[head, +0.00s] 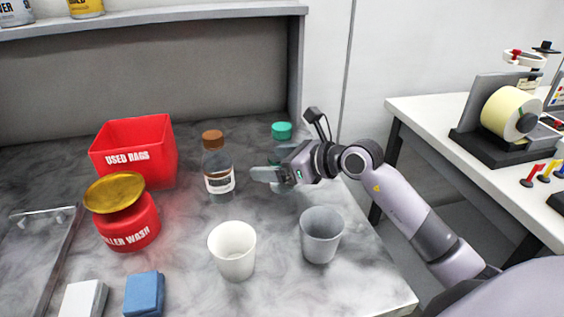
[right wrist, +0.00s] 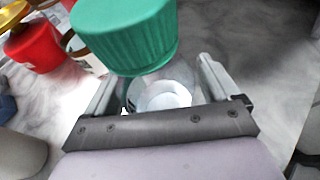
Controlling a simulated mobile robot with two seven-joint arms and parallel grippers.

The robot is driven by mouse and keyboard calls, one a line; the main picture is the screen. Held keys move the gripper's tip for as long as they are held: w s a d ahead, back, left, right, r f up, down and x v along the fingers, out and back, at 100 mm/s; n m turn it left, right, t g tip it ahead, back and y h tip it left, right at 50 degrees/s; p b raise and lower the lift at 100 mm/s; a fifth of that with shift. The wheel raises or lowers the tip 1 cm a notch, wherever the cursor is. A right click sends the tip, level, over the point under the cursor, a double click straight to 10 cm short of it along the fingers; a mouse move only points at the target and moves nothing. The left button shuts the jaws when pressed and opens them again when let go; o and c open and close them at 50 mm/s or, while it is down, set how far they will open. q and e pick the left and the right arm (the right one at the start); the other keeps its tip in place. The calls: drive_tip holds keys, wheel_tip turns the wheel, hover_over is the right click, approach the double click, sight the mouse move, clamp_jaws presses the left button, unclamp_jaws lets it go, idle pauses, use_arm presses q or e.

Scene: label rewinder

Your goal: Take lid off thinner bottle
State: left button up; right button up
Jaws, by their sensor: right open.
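A clear bottle with a green lid (head: 281,131) stands near the right rear of the marbled bench, its body mostly hidden by my right gripper in the head view. My right gripper (head: 266,172) is open, low beside this bottle. In the right wrist view, the green lid (right wrist: 125,35) fills the upper middle, still on the bottle. The clear body (right wrist: 160,90) shows between the open fingers; contact cannot be told. A second bottle with a brown lid (head: 212,139) and a white label (head: 219,181) stands to the left. I cannot read which bottle is thinner. My left gripper is out of view.
A red used-rags bin (head: 152,128) and a red can with a gold top (head: 128,225) stand left. A white cup (head: 232,250) and a grey cup (head: 320,236) stand in front. Blue (head: 144,293) and white blocks lie at front left. A machine table (head: 425,120) is right.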

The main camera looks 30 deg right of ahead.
drive_tip(key=c, duration=1.1)
drive_tip(key=shift+r, duration=0.1)
drive_tip(key=shift+c, duration=0.2)
wheel_tip(320, 180, up, 20)
drive_tip(key=shift+o, duration=1.4)
drive_tip(key=c, duration=0.7)
drive_tip(key=shift+o, duration=0.2)
